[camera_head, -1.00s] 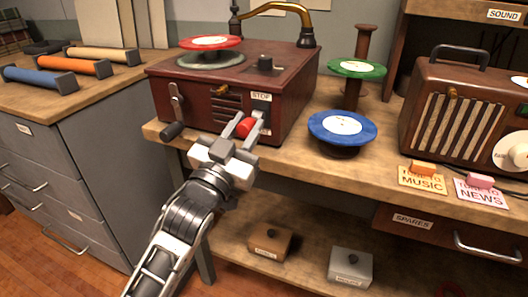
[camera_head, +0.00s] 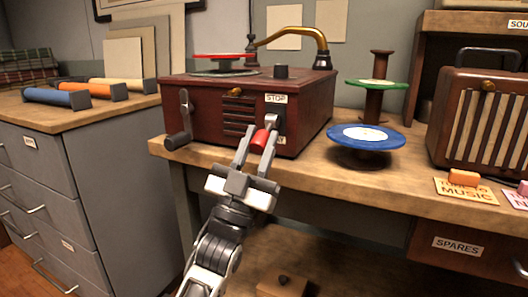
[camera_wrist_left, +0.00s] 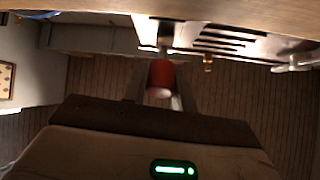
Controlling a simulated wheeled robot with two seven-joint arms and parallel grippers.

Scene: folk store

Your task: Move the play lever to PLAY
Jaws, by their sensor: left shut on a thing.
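The brown record player (camera_head: 220,105) stands on the wooden bench. A second label (camera_head: 281,139) lower down is partly hidden and unreadable. My left gripper (camera_head: 262,138) is shut on the red lever knob (camera_head: 260,137), in front of the panel's lower part. In the left wrist view the red knob (camera_wrist_left: 161,75) sits between the fingers, its shaft running to the pale panel. My right gripper is not in view.
A crank handle (camera_head: 180,138) sticks out left of my left gripper. A blue disc (camera_head: 365,137) and a green disc (camera_head: 378,84) stand right of the player. The brown radio (camera_head: 481,115) is farther right. The bench edge runs just below the player.

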